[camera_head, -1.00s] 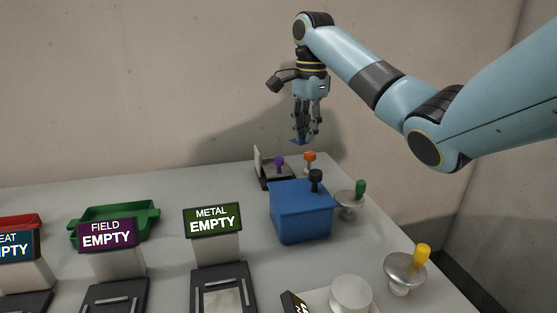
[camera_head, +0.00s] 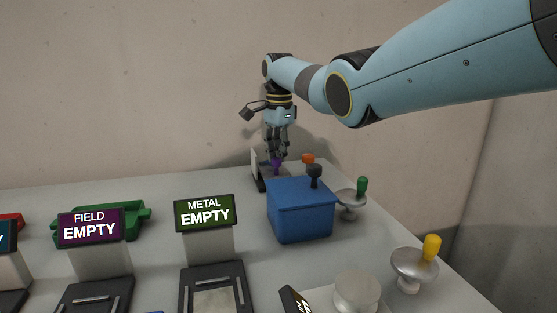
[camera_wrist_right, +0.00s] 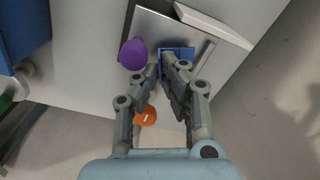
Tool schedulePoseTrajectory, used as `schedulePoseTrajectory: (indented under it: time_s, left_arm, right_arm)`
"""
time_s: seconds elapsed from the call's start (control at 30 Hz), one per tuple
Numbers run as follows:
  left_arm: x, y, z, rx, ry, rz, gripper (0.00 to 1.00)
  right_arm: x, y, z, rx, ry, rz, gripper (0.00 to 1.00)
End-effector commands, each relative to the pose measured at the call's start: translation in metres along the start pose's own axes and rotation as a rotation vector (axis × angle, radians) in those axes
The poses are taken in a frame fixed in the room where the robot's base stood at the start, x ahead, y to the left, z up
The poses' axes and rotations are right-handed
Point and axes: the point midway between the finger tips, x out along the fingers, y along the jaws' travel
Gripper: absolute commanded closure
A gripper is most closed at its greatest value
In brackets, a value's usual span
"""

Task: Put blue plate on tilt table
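The tilt table (camera_head: 260,181) stands at the far back of the bench, behind a blue box, with a purple knob (camera_head: 277,166) beside it. In the right wrist view its metal surface (camera_wrist_right: 155,28) shows with a pale raised edge. My right gripper (camera_head: 277,152) points down over the tilt table. In the wrist view its fingers (camera_wrist_right: 163,66) are closed together on a small blue plate (camera_wrist_right: 188,52), which overlaps the metal surface. Whether the plate touches the surface is unclear. The plate cannot be made out in the head view. My left gripper is not in view.
The blue box (camera_head: 302,212) with a black knob stands just in front. Orange (camera_head: 308,158), green (camera_head: 362,187) and yellow (camera_head: 432,247) knobs line the right side. A green tray (camera_head: 125,222) and signs reading FIELD EMPTY (camera_head: 90,227) and METAL EMPTY (camera_head: 206,213) stand left.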

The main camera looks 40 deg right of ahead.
Motion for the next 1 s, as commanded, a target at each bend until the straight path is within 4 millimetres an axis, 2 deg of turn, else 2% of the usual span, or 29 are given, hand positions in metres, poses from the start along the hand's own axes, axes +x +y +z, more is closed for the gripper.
schedulePoseTrajectory:
  time_s: [0.03, 0.1, 0.4, 0.63, 0.87, 1.0]
  left_arm:
    - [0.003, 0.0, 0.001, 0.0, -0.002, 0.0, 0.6]
    - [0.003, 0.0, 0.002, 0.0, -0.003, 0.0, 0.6]
    - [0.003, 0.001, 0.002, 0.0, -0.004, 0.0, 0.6]
    - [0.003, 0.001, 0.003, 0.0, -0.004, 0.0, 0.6]
    - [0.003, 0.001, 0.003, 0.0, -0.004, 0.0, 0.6]
    - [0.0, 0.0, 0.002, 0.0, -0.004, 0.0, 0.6]
  right_arm:
    - [0.009, 0.001, 0.0, 0.0, -0.001, 0.003, 1.0]
    - [0.013, 0.0, 0.0, 0.0, 0.0, 0.0, 1.0]
    - [0.015, 0.001, 0.0, 0.001, 0.0, 0.0, 1.0]
    - [0.015, 0.0, 0.0, 0.001, 0.0, 0.0, 0.71]
    - [0.014, 0.0, 0.0, 0.001, 0.0, -0.001, 0.71]
    - [0.005, 0.0, 0.0, 0.001, 0.0, -0.002, 0.71]
